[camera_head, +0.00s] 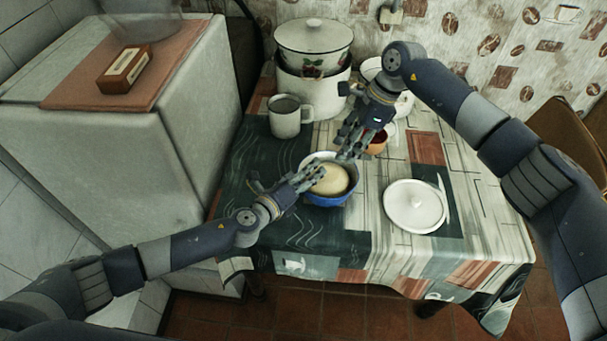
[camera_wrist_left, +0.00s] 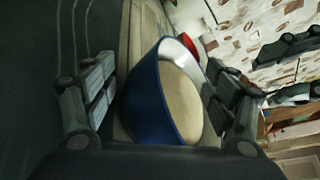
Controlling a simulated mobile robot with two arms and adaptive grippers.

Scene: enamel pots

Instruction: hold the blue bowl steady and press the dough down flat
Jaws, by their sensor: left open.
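The blue bowl (camera_head: 331,201) stands on the table with pale, rounded dough (camera_head: 333,182) inside. My left gripper (camera_head: 316,177) is open at the bowl's left side. In the left wrist view the bowl (camera_wrist_left: 146,103) and dough (camera_wrist_left: 181,103) lie between its two spread fingers, with a gap on the left finger's side; contact with the right finger cannot be told. My right gripper (camera_head: 349,145) points down just behind and above the bowl's far rim. Its fingers look apart, with nothing seen between them.
A mug (camera_head: 288,117) and stacked enamel pots (camera_head: 313,47) stand behind. A small red-orange cup (camera_head: 377,143) is close to my right gripper. The table's front (camera_head: 345,243) is clear.

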